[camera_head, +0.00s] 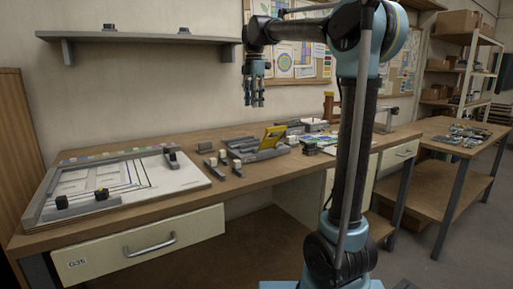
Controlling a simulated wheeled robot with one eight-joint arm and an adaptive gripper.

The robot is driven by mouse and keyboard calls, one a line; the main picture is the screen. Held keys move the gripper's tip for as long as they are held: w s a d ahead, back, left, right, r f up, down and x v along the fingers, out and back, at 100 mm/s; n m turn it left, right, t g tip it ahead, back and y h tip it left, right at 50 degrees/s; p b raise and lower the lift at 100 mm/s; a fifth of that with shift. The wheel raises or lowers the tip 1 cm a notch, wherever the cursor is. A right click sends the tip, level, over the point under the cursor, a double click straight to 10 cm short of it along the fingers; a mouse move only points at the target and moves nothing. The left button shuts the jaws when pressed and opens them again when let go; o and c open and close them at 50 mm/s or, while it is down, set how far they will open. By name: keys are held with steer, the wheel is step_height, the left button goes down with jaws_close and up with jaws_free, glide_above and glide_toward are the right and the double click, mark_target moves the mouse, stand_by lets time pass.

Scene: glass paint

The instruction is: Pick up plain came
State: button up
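My gripper (255,101) hangs fingers-down in the air above the back of the workbench (290,173), in front of the wall. It is well above the bench and nothing shows in it. The gap between its fingers is too small to judge. I cannot single out the plain came for sure. Several grey bars and strips (264,154) lie mid-bench below the gripper, near a yellow part (273,136). A short dark grey piece (236,170) lies near the front edge. My arm's column hides part of the bench on the right.
A white layout board (178,178) with dark knobs fills the bench's left end. Small pale blocks (223,155) stand beside the grey parts. A wall shelf (140,37) is at the upper left. A second table (455,127) with coloured pieces stands at the right.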

mark_target(256, 144)
steer(key=f, duration=1.6)
steer(key=shift+d+f, duration=0.3)
steer(key=shift+d, duration=0.1)
jaws_close()
